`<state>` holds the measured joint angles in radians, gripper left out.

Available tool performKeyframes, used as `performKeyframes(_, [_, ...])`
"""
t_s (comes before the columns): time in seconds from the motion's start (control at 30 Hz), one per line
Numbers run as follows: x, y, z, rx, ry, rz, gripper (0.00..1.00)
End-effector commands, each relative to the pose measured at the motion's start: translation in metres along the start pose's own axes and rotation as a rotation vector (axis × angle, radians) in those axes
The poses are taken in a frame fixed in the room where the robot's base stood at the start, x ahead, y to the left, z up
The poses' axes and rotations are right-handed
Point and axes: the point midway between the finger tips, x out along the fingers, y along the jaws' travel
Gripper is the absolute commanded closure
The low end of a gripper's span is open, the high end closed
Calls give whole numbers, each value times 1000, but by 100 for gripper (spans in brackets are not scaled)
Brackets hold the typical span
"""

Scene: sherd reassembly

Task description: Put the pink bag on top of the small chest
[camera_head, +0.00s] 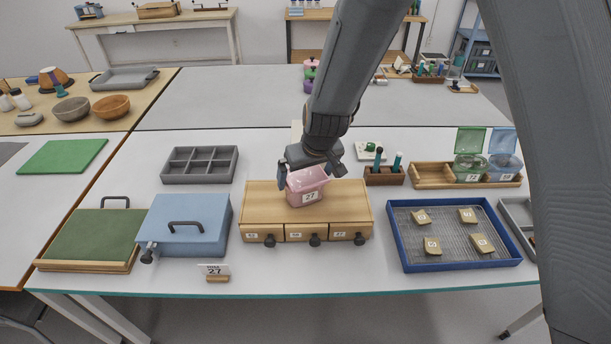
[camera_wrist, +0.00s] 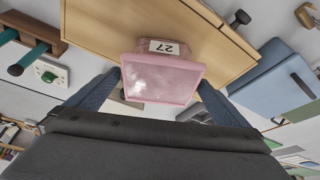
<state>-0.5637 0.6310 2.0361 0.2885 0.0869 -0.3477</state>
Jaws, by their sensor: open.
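The pink bag (camera_head: 306,188), with a white label reading 27, stands on top of the small wooden chest (camera_head: 345,196). The chest has drawers with dark knobs along its front. My gripper (camera_head: 309,172) is at the upper part of the bag. In the wrist view the pink bag (camera_wrist: 160,78) sits between the two blue fingers of my gripper (camera_wrist: 155,95), which are open, one on each side. The bag's base appears to rest on the chest top (camera_wrist: 95,30). The gripper hides part of the bag's top in the head view.
A blue case (camera_head: 185,218) stands left of the chest, with a small 27 sign (camera_head: 216,272) in front. A grey compartment tray (camera_head: 200,165) lies behind. To the right are a pen holder (camera_head: 384,176) and a blue mesh tray (camera_head: 455,255) holding several tan pieces.

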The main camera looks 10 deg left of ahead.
Motion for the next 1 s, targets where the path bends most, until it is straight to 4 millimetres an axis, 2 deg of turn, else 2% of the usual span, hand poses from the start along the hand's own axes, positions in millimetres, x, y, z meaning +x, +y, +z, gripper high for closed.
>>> performKeyframes(0.2, [-40,0,-2,-1,6,0,0])
performKeyframes(0.6, [-99,0,-1,0,4,0,0])
performKeyframes(0.8, [-113,0,0,0,2,0,0])
performKeyframes(1.0, [-115,0,0,0,0,0,0])
